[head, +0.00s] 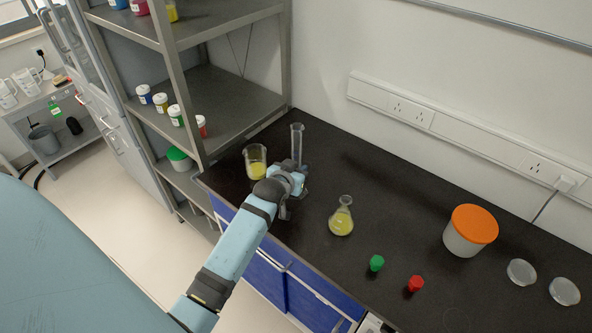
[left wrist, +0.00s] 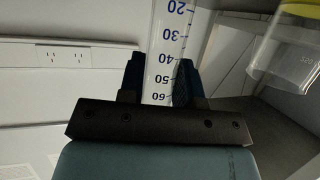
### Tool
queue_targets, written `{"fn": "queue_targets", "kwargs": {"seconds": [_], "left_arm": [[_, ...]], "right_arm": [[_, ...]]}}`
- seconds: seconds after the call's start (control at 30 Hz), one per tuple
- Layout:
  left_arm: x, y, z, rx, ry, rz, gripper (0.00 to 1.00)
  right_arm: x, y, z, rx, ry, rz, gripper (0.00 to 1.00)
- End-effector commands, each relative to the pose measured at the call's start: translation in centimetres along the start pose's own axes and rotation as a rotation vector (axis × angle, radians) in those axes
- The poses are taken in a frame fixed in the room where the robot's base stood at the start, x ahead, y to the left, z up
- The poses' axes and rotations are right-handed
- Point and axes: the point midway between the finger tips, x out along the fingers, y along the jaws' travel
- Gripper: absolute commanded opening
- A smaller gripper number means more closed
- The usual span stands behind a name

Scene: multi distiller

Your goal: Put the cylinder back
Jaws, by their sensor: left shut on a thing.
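The graduated cylinder (head: 297,143) is clear and upright, near the back left of the black bench (head: 385,207). My left gripper (head: 301,176) is at its lower part. In the left wrist view the cylinder (left wrist: 166,45) with blue numbers stands between the two dark fingers of the left gripper (left wrist: 160,80), which are shut on it. The cylinder's base is hidden behind the gripper in the head view, so I cannot tell whether it touches the bench. My right gripper is not in view.
A beaker with yellow liquid (head: 256,167) stands just left of the gripper. A flask with yellow liquid (head: 342,217) stands to its right. A green stopper (head: 376,263), a red stopper (head: 416,283) and an orange-lidded tub (head: 468,232) are farther right. A metal shelf (head: 222,100) rises at left.

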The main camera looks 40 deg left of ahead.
Motion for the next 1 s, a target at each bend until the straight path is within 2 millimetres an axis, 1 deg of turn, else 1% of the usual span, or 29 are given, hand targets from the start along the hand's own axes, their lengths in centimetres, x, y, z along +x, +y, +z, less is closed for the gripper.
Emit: {"fn": "queue_targets", "kwargs": {"seconds": [0.4,0.43,0.47,0.5,0.53,0.77,0.87,0.97,1.0], "left_arm": [[0.2,0.0,0.5,0.0,0.002,0.0,0.0],[0.2,0.0,0.5,0.0,0.001,0.0,0.38],[0.2,0.0,0.5,0.0,0.001,0.0,0.45],[0.2,0.0,0.5,0.0,0.001,0.0,0.55],[0.2,0.0,0.5,0.0,0.001,0.0,0.57],[0.2,0.0,0.4,0.0,0.001,0.0,0.57],[0.0,0.0,0.1,0.0,0.001,0.0,0.57],[-1.2,0.0,0.3,0.0,0.001,0.0,0.57],[-1.9,0.0,0.3,0.0,0.001,0.0,0.57]], "right_arm": [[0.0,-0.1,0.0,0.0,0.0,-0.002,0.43],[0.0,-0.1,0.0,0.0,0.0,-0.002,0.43],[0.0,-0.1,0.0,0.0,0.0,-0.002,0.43],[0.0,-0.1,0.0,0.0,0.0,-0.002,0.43],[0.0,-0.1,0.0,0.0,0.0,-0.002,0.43],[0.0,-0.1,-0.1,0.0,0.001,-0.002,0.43],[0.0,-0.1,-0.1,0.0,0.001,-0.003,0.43],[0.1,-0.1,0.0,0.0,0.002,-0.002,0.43],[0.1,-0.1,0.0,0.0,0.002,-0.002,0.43]]}}
